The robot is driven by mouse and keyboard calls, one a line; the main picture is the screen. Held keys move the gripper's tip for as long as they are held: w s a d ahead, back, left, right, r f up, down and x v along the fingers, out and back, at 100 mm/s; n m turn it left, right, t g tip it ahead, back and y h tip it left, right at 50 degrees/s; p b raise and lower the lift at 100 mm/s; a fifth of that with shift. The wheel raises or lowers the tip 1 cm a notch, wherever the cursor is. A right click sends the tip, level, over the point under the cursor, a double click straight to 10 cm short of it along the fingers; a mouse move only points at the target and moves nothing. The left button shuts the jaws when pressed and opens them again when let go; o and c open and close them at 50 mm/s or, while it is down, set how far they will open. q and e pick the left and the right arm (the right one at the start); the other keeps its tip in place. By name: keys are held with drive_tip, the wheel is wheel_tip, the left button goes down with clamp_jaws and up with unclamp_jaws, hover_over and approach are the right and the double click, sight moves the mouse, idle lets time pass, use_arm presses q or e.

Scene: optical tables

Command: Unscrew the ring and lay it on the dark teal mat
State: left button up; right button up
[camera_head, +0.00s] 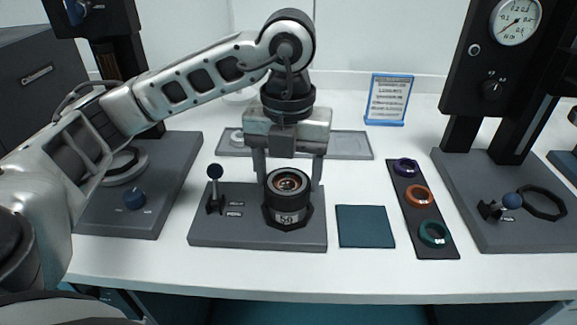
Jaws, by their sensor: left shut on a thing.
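A black round lens-like fixture (288,205) marked "50" stands on a dark octagonal base on the grey plate (230,235). The ring (288,179) appears to be the dark band around its top, with a copper-coloured centre showing inside. My left gripper (289,182) points straight down over the fixture, one finger on each side of its top, shut on the ring. The exact contact is partly hidden behind the fixture. The dark teal mat (366,227) lies flat and bare just right of the plate. My right gripper is not in view.
A dark strip (421,249) right of the mat holds purple, orange and green rings. A grey tray (350,145) and a blue-framed sign (389,98) are behind. A gauge stand (490,110) is at right.

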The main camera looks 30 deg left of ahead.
use_arm(q)
drive_tip(key=n+p, duration=0.1)
drive_tip(key=n, duration=0.4)
drive_tip(key=shift+r+n, duration=0.15)
drive_tip(key=shift+n, duration=0.15)
drive_tip(key=n+p, duration=0.1)
drive_tip(key=n, duration=0.5)
drive_tip(key=o, duration=1.2)
drive_tip(key=shift+d, duration=0.1)
drive_tip(key=shift+c, duration=0.2)
drive_tip(key=shift+c, duration=0.9)
